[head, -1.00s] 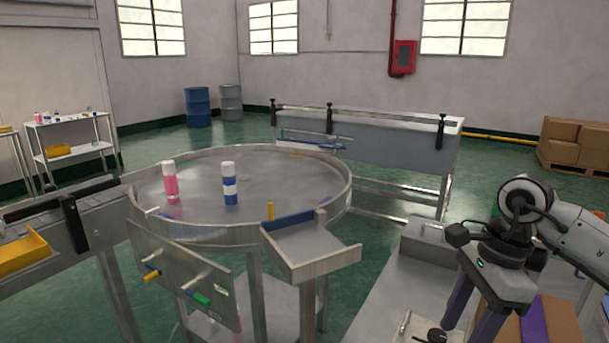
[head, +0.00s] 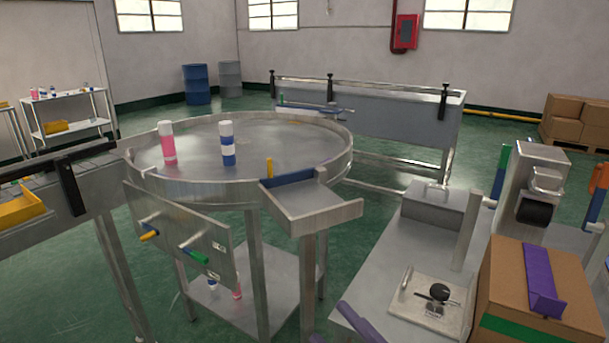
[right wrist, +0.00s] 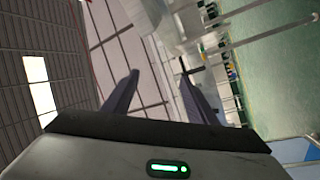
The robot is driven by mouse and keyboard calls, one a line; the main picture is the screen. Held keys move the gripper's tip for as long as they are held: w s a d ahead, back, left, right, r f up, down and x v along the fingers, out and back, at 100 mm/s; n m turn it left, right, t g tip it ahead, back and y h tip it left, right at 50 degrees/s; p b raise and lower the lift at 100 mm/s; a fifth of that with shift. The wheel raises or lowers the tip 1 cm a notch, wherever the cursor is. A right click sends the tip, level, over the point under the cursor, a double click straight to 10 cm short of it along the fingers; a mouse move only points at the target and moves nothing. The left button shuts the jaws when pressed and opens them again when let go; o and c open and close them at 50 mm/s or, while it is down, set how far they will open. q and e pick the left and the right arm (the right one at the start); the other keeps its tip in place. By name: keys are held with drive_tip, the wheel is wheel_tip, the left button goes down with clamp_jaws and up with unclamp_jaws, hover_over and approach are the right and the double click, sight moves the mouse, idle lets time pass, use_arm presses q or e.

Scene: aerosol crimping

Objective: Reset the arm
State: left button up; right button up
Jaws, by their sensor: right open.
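My right gripper (right wrist: 158,70) is open and empty, its two dark fingers spread apart in the right wrist view. In the head view only a purple finger-like part (head: 362,324) shows at the bottom edge, probably of this gripper; the rest of the right arm is out of frame. The right wrist view looks sideways across the room, with nothing between the fingers. My left gripper is in no view.
A round metal table (head: 290,150) holds a pink can (head: 167,146) and a blue-and-white can (head: 227,145). At right, a bench (head: 385,245) carries a black-knobbed fixture (head: 438,293), a metal machine (head: 533,185) and a cardboard box (head: 500,290). Open floor lies behind.

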drive_tip(key=s+d+f+m+g+h, duration=0.1)
drive_tip(key=s+d+f+m+h, duration=0.1)
drive_tip(key=f+m+h, duration=0.3)
drive_tip(key=s+d+f+m+g+b, duration=0.1)
drive_tip(key=s+d+f+m, duration=0.15)
drive_tip(key=f, duration=0.45)
drive_tip(key=s+d+f+m+g+h, duration=0.1)
drive_tip(key=s+d+f+m+h, duration=0.2)
drive_tip(key=f, duration=0.4)
drive_tip(key=s+d+f+m+g+h+b, duration=0.1)
drive_tip(key=s+f+m+g, duration=0.3)
drive_tip(key=s+f, duration=0.6)
drive_tip(key=shift+s+d+f+m+g+h, duration=0.3)
drive_tip(key=shift+s+d+m, duration=0.25)
drive_tip(key=shift+d+m, duration=0.4)
